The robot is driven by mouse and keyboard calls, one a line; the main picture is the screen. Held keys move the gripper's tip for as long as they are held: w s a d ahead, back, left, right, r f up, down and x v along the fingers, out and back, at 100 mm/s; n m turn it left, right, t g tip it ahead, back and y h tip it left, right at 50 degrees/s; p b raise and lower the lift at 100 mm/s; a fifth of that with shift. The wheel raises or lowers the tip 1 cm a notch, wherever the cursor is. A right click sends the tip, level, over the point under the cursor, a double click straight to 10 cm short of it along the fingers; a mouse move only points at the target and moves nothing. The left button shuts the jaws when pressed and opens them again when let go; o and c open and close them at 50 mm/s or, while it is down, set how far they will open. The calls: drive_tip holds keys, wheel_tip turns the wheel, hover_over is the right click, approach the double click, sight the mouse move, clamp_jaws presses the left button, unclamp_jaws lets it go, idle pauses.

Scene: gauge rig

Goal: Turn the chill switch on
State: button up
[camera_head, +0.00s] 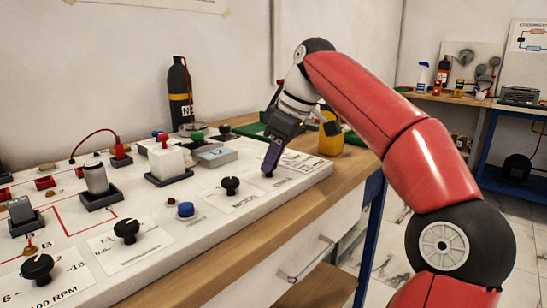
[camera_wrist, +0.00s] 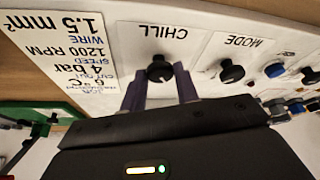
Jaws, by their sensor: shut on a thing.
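The chill switch (camera_wrist: 159,70) is a small black rotary knob on a white plate marked CHILL in the wrist view. My gripper (camera_wrist: 160,86) reaches down to it, with one purple finger on each side of the knob, shut on it. In the head view my gripper (camera_head: 269,172) points down at the far right end of the white panel (camera_head: 215,234), and its fingers hide most of the knob. I cannot tell which way the knob's pointer is set.
The black mode knob (camera_wrist: 232,72) is beside the chill plate, with a blue button (camera_wrist: 274,70) beyond it. A printed job card (camera_wrist: 75,70) lies on the other side. A yellow container (camera_head: 330,134) stands behind my gripper. A black bottle (camera_head: 180,95) stands at the back.

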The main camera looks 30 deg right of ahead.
drive_tip(key=m+b, duration=0.1)
drive_tip(key=m+h+b, duration=0.1)
drive_tip(key=m+b, duration=0.1)
drive_tip(key=shift+a+f+t, duration=0.1)
drive_tip(key=shift+a+t, duration=0.1)
drive_tip(key=shift+t, duration=0.2)
drive_tip(key=m, duration=0.2)
drive_tip(key=m+h+b, duration=0.1)
drive_tip(key=shift+s+a+r+m, duration=0.1)
drive_tip(key=shift+a+r+m, duration=0.1)
drive_tip(key=shift+m, duration=0.2)
drive_tip(key=m+h+p, duration=0.2)
drive_tip(key=m, duration=0.2)
drive_tip(key=shift+a+r, duration=0.15)
drive_tip(key=shift+m+h+p, duration=0.4)
drive_tip(key=shift+m+p, duration=0.7)
drive_tip(key=shift+m, duration=0.3)
drive_tip(key=shift+f, duration=0.2)
drive_tip(key=o, duration=1)
drive_tip(key=shift+c, duration=0.2)
